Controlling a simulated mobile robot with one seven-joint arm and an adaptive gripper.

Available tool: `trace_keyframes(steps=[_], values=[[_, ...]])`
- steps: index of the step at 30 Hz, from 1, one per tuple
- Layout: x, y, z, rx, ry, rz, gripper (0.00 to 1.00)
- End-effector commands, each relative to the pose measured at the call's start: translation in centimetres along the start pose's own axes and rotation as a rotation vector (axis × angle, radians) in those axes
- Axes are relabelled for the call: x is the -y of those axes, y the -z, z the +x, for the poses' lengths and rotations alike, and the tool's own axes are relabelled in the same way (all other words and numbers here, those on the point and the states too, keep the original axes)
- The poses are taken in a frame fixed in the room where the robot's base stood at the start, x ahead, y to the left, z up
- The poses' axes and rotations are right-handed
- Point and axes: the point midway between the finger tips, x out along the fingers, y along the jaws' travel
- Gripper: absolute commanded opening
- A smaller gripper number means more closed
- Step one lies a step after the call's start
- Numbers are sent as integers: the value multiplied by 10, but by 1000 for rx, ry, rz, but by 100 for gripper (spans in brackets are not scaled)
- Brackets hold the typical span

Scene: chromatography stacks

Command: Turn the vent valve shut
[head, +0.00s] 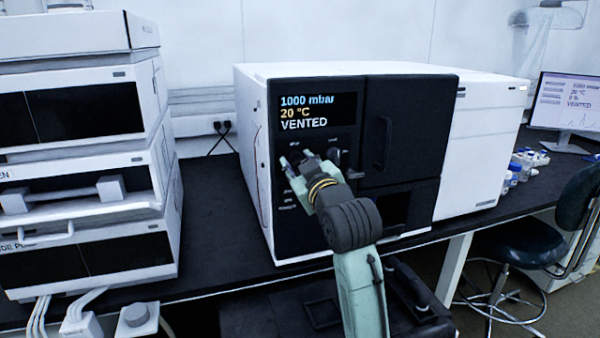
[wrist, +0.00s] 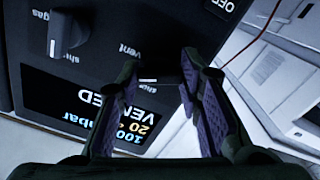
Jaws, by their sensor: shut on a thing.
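The vent valve is on the dark front panel (head: 317,220) of the white instrument, below its display (head: 316,112), which reads 1000 mbar, 20 °C and VENTED. My gripper (head: 295,160) is at the panel and hides the valve in the head view. In the wrist view, upside down, my two fingers (wrist: 159,72) straddle a dark area beside the "vent" and "shut" labels, shut on the valve. The valve's outline is lost in shadow. A short pale mark (wrist: 148,80) shows between the fingers; I cannot tell the valve's angle.
A gas knob (wrist: 68,34) sits close beside the vent valve; it also shows in the head view (head: 334,153). A white stacked unit (head: 165,140) stands at left. A stool (head: 530,248) is at right. Dark bench top (head: 215,195) is clear between the stack and the instrument.

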Motion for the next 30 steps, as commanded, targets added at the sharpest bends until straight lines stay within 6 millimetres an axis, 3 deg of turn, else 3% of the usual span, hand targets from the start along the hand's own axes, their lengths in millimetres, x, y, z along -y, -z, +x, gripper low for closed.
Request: trace_keyframes(steps=[30], values=[[1, -2, 0, 1, -1, -931, 5]])
